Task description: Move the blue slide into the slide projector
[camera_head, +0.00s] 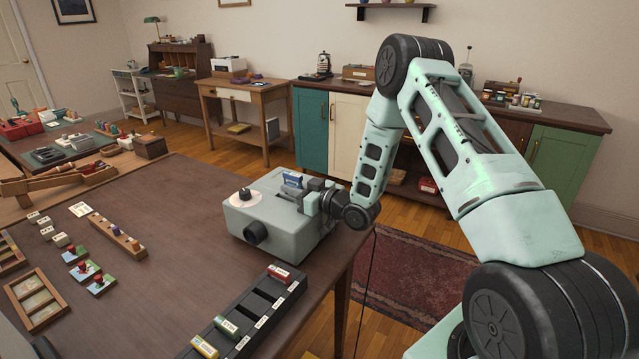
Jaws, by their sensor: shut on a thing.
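The slide projector (262,222) is a pale grey-green box near the table's right edge, with a dark lens on its front and a round knob on top. The blue slide (292,178) stands upright at the top of the projector, toward its back right. My gripper (300,191) reaches in from the right and is shut on the blue slide. The slide's lower part is hidden, so I cannot tell how deep it sits in the projector.
A black slide rack (262,312) in front holds a red slide (281,274), a green slide (227,327) and a yellow slide (205,346). A wooden peg strip (117,236) and small tiles lie to the left. The table between is bare.

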